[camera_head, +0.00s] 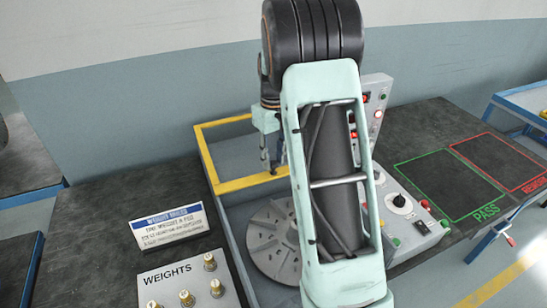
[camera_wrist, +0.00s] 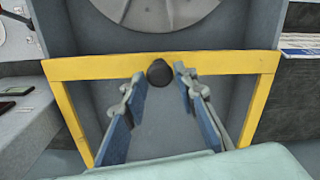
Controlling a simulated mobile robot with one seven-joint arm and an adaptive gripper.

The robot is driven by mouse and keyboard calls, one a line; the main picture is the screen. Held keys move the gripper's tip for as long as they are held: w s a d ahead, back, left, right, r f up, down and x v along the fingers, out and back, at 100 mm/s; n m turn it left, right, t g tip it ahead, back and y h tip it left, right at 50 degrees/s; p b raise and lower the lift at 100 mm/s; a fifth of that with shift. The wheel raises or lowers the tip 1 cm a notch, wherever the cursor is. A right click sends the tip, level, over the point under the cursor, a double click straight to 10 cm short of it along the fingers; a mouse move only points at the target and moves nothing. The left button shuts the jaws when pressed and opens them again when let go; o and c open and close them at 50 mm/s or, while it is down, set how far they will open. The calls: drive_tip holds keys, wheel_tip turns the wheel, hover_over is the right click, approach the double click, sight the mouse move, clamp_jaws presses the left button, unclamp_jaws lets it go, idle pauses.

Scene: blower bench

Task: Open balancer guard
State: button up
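The balancer guard (camera_head: 241,184) is a yellow frame at the back of the grey balancer, left of my arm in the head view. In the wrist view its yellow bar (camera_wrist: 225,64) runs across the picture, with a round black knob (camera_wrist: 160,73) near its middle. My gripper (camera_wrist: 157,84) is open, with its two fingers on either side of the knob and a gap to each. In the head view my gripper (camera_head: 272,163) is at the bar, and the knob cannot be made out there. The grey slotted disc (camera_head: 268,243) lies uncovered in front of the bar.
A control box (camera_head: 405,215) with knobs and buttons is right of my arm. A weights sign (camera_head: 168,226) and a weights block (camera_head: 172,283) with brass pieces are at left. Green PASS (camera_head: 436,168) and red (camera_head: 505,160) outlined areas on the right are empty.

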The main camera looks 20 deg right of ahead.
drive_tip(key=o, duration=0.3)
drive_tip(key=shift+r, duration=0.1)
wheel_tip(320, 180, up, 12)
idle(0.5)
